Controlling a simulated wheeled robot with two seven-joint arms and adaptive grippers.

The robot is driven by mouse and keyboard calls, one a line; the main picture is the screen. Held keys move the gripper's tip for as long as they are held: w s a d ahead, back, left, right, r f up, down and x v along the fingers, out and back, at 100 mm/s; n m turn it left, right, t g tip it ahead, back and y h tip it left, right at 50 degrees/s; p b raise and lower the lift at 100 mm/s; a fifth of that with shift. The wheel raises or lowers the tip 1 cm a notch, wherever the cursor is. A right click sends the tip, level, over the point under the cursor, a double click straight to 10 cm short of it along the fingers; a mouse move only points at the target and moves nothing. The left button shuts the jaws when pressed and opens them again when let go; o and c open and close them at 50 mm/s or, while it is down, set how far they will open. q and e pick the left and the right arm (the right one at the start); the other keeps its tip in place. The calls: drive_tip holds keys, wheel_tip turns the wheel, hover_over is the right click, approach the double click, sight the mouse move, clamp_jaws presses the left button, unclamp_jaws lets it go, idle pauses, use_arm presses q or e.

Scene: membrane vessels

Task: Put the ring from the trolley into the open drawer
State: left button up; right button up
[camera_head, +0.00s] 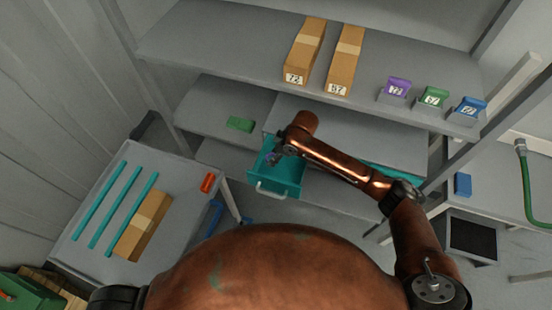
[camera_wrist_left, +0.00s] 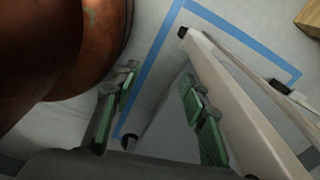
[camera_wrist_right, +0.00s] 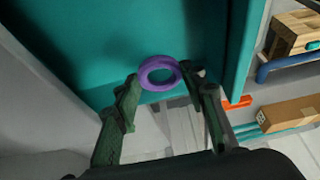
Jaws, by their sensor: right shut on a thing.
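The purple ring (camera_wrist_right: 143,74) is between the fingertips of my right gripper (camera_wrist_right: 162,76), which is shut on it in the right wrist view. In the head view my right gripper (camera_head: 273,157) is at the open teal drawer (camera_head: 289,184), over its inside. The teal drawer inside (camera_wrist_right: 130,35) fills the upper part of the right wrist view behind the ring. I cannot tell the ring's height above the drawer floor. The trolley (camera_head: 171,172) stands at the left. My left gripper (camera_wrist_left: 158,80) is open and empty in the left wrist view, away from the drawer.
On the trolley lie teal bars (camera_head: 122,207), a cardboard box (camera_head: 143,226) and an orange-red piece (camera_head: 208,183). The shelf above holds two boxes (camera_head: 305,52) and purple, green and blue blocks. A green block (camera_head: 240,124) lies behind the drawer. The drawer's pale handle (camera_head: 270,193) faces me.

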drive_tip(key=shift+w+d+f, duration=0.2)
drive_tip(key=shift+w+f, duration=0.55)
drive_tip(key=shift+f, duration=0.1)
drive_tip(key=shift+w+d+f, duration=0.1)
drive_tip(key=shift+w+f, duration=0.2)
drive_tip(key=shift+f, duration=1.65)
use_arm(q)
drive_tip(key=shift+s+f, duration=0.2)
drive_tip(key=shift+s, duration=0.1)
drive_tip(key=shift+w, duration=0.1)
use_arm(e)
drive_tip(key=shift+f, duration=0.1)
drive_tip(key=o, duration=0.8)
use_arm(q)
drive_tip(key=shift+w, duration=0.25)
drive_tip(key=shift+r+p, duration=0.35)
drive_tip(key=shift+r, duration=0.15)
use_arm(e)
drive_tip(key=v, duration=1.2)
